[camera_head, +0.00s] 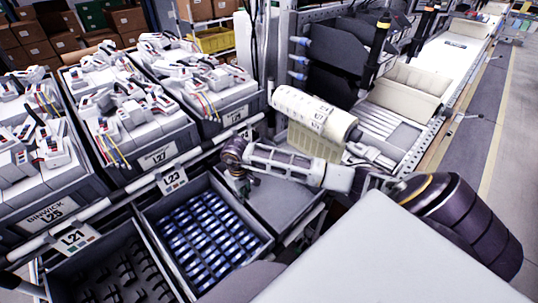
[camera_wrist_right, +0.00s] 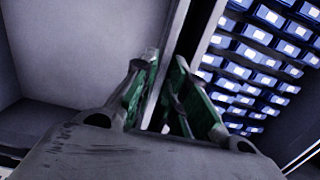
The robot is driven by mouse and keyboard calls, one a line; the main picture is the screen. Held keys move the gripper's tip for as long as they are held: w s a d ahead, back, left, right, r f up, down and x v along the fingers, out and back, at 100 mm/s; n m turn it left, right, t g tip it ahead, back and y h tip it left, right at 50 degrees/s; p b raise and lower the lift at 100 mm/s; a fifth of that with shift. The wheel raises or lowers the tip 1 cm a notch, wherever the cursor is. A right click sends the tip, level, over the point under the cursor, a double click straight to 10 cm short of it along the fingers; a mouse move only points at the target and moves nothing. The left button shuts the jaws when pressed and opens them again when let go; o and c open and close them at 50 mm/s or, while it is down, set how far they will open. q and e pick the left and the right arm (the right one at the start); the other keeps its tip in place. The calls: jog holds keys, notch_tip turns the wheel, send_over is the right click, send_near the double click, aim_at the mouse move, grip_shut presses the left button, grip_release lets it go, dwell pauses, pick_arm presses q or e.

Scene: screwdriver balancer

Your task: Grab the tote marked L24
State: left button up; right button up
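No label that I can read says L24. A grey, empty-looking tote (camera_head: 287,208) sits right of the tote of blue parts (camera_head: 207,238), partly hidden under my right arm; its own label is not readable. My right gripper (camera_head: 240,184) is low over the wall between these two totes. In the right wrist view, the green-padded fingers (camera_wrist_right: 163,100) stand apart on either side of the pale wall rim (camera_wrist_right: 180,45). The empty grey interior (camera_wrist_right: 75,60) is on the left, the blue parts on the right. Contact with the rim is unclear. My left gripper is out of view.
A white rail with labels L21 (camera_head: 75,239) and L23 (camera_head: 173,179) runs behind the front totes. Totes of white devices, including L25 (camera_head: 58,213) and L27 (camera_head: 158,156), stand behind it. A dark tote (camera_head: 112,272) is at front left. A cream roll (camera_head: 312,110) stands close behind my arm.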

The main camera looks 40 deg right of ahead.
jog(key=shift+f, duration=0.2)
jog(key=shift+c, duration=0.5)
grip_shut()
jog(key=shift+r, duration=0.2)
